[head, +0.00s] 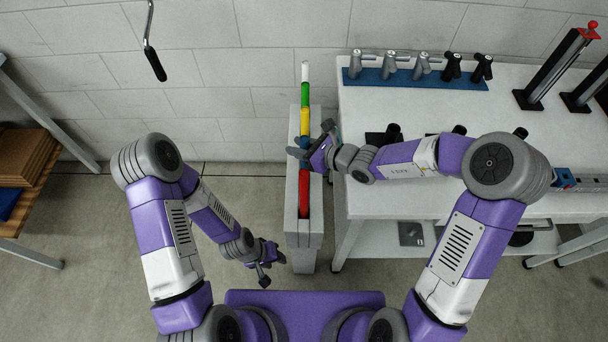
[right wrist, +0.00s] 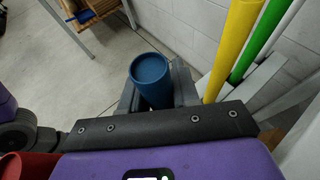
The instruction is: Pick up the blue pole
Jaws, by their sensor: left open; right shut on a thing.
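The blue pole (head: 304,142) stands in a narrow grey rack (head: 303,241), between the yellow and red poles. In the right wrist view the blue pole (right wrist: 150,72) shows its round top end between dark gripper fingers. My right gripper (head: 304,150) reaches in from the right and is shut on the blue pole; it hides much of the pole. Whether the pole is raised from the rack I cannot tell. My left gripper (head: 266,264) is open and empty, low and left of the rack's near end.
In the same rack stand a red pole (head: 304,193), a yellow pole (head: 305,122), a green pole (head: 305,94) and a white pole (head: 305,72). A white workbench (head: 400,205) with several tools stands close to the right. The floor left of the rack is clear.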

